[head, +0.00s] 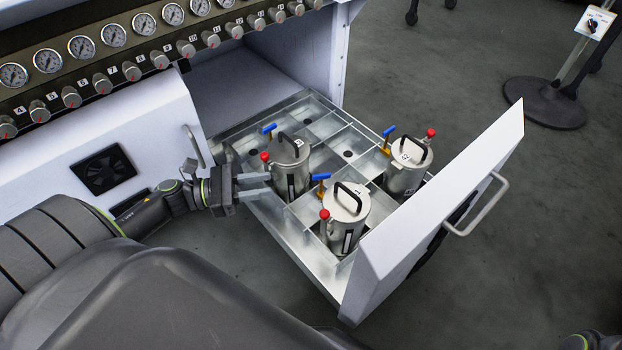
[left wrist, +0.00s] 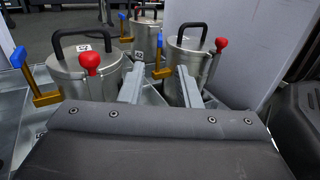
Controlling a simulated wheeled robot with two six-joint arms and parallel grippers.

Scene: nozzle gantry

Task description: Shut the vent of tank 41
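Three steel tanks with black top handles stand in the open drawer: a left one (head: 289,165), a front one (head: 345,222) and a far right one (head: 405,175). Their lid labels are too small to read surely, so I cannot tell which is tank 41. Each has a red-knobbed part, as on the left tank (head: 264,156), and a blue-handled brass valve (head: 320,177). My left gripper (head: 268,185) is open and empty, beside the left tank. In the left wrist view its fingers (left wrist: 160,88) point between the left tank (left wrist: 88,78) and front tank (left wrist: 185,65). My right gripper is not in view.
The drawer (head: 308,262) has metal dividers and several empty compartments. Its tall white front (head: 440,215) with a handle (head: 477,208) bounds it on the right. A panel of gauges and numbered knobs (head: 132,71) runs above. A stand (head: 545,102) is on the floor behind.

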